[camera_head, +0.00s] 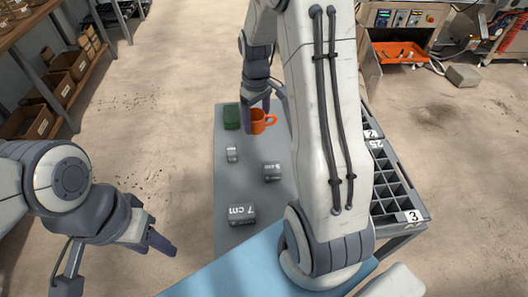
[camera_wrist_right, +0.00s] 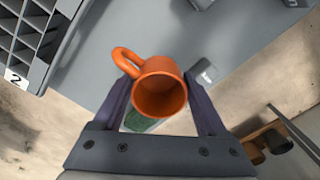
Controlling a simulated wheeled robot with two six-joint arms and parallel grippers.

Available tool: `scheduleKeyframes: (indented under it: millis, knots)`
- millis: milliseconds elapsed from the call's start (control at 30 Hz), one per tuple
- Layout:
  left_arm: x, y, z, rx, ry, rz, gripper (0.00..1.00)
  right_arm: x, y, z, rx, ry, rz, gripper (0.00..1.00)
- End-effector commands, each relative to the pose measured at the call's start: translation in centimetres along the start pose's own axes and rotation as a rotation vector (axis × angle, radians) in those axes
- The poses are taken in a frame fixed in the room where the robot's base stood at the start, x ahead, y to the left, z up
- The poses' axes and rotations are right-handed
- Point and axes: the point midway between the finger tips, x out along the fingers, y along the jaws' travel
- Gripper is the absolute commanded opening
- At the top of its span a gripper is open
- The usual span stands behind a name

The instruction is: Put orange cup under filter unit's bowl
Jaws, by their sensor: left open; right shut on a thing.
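The orange cup (camera_head: 258,124) is at the far end of the grey table top in the head view, with its handle to the right. In the right wrist view the cup (camera_wrist_right: 160,92) sits between the two fingers, its open mouth facing the camera. My right gripper (camera_head: 265,104) is shut on it; whether the cup touches the table is unclear. My left gripper (camera_head: 118,262) is open and empty at the lower left, off the table's left side. I cannot make out the filter unit's bowl in either view.
A green block (camera_head: 231,116) stands close left of the cup. Grey blocks, one marked 7 cm (camera_head: 242,215), lie nearer on the table (camera_head: 228,185). A compartment tray (camera_head: 409,216) is at the right. Shelves stand upper left; a machine with an orange tray (camera_head: 398,53) stands upper right.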

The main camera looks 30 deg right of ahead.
Motion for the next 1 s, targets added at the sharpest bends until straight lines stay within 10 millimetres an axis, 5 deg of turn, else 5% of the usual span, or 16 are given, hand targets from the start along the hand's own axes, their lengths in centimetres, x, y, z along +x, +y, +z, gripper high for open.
scheduleKeyframes:
  millis: [300, 667, 1000]
  knots:
    - [0.4, 0.0, 0.0, 0.0, 0.0, 0.0, 0.5, 3.3, -3.9, 3.6, 0.001, -0.001, 0.0, 0.19]
    - [0.8, -0.1, 0.1, 0.0, -0.001, 0.0, 0.5, 7.3, -4.0, 3.9, 0.001, -0.002, -0.001, 0.19]
    - [0.9, -0.1, 0.1, 0.0, 0.0, 0.0, 0.5, 7.6, -4.0, 3.8, 0.001, 0.001, 0.0, 0.19]
